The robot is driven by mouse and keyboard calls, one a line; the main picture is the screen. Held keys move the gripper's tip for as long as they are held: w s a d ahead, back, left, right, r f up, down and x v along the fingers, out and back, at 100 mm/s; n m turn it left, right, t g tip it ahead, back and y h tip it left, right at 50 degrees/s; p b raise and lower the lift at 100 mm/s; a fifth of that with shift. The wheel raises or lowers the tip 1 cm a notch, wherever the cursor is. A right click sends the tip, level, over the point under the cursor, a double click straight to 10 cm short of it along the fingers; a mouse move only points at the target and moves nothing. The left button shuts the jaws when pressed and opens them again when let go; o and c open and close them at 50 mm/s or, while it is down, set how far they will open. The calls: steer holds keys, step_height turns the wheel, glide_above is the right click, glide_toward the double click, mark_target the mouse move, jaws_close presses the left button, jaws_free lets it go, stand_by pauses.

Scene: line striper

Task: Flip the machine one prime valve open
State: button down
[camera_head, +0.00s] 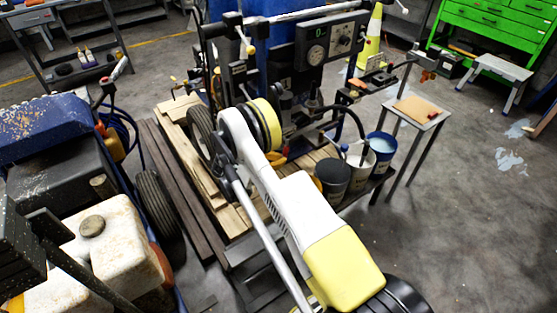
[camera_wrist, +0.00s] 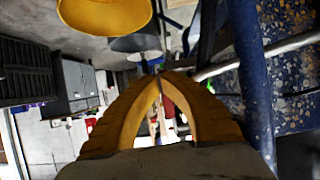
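A line striper with a dark control panel (camera_head: 331,42) stands at the top centre in the head view. A second machine, with a worn blue body (camera_head: 45,105) and a stained white tank (camera_head: 112,250), is at the left. I cannot tell which is machine one, and I cannot make out the prime valve or its position. In the wrist view my gripper (camera_wrist: 158,82) has yellow curved fingers whose tips meet, with nothing seen between them. A paint-speckled blue surface (camera_wrist: 288,75) and blue post (camera_wrist: 250,85) are to its right. My gripper is hidden behind my arm in the head view.
Paint buckets (camera_head: 383,145) stand right of my arm, beside a small table (camera_head: 416,108). Wooden planks (camera_head: 185,165) lie between the machines. A green tool cabinet (camera_head: 490,25) is at the top right. The floor at the right is mostly clear.

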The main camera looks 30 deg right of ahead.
steer(key=shift+d+f+h, duration=0.1)
steer(key=shift+d+h, duration=0.15)
steer(key=shift+h, duration=0.15)
steer(key=shift+a, duration=0.1)
stand_by(0.4)
steer(key=v, duration=1.2)
